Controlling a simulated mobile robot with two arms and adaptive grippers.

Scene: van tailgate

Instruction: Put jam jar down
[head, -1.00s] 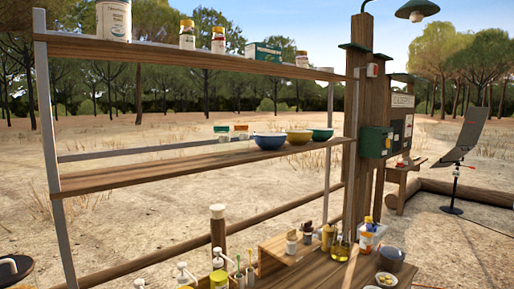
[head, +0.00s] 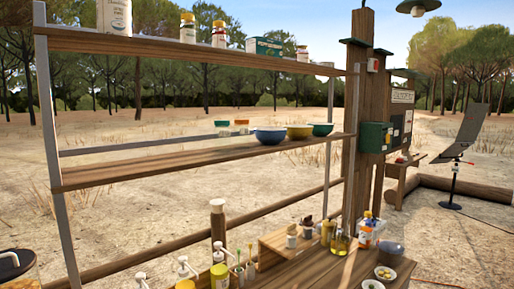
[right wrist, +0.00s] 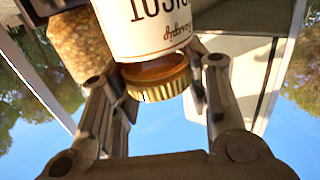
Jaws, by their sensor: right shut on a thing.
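The jam jar (right wrist: 158,80) is in my right wrist view, where it appears upside down. It has a gold ribbed lid, an amber band below the lid and a white label with dark lettering. My right gripper (right wrist: 163,85) has its fingers on either side of the jar near the lid and is shut on it. The far end of the jar is cut off by the frame's top edge. What lies under the jar does not show. Neither gripper shows in the head view, and my left gripper is in no frame.
Bottles and a green box (head: 268,47) stand on the upper shelf (head: 150,48). Bowls (head: 270,136) stand on the middle shelf (head: 140,172), whose left half is bare. Pump bottles (head: 219,275) and small jars crowd the lower counter (head: 310,265). A grainy-filled container (right wrist: 80,45) is behind the jar.

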